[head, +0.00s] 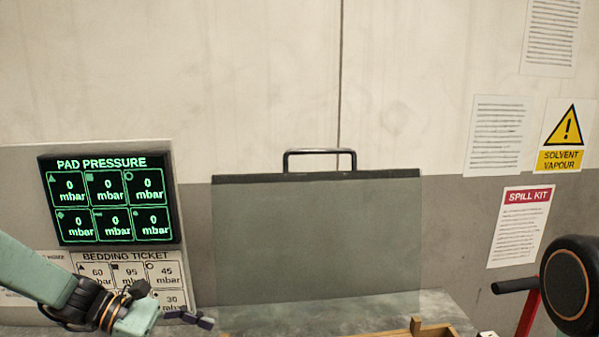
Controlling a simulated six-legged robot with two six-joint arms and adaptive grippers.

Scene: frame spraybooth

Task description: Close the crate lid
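The crate lid (318,245) is a see-through greenish panel with a dark top edge and a black bar handle (320,153). It stands upright in the middle of the head view. Its lower edge reaches down toward the bottom of the picture. A wooden edge (430,331), likely the crate's, shows at the bottom; the rest is cut off. My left gripper (203,321) is at the lower left, just left of the lid's bottom corner and well below the handle. Its dark fingers are small and seen edge-on, so their opening is unclear. My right gripper is out of view.
A pad pressure display (110,198) and a bedding ticket board (105,272) stand behind my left arm. A grey surface (445,306) lies around the lid's foot. At right are a red post (527,312) with a black handle and a round black part (569,288).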

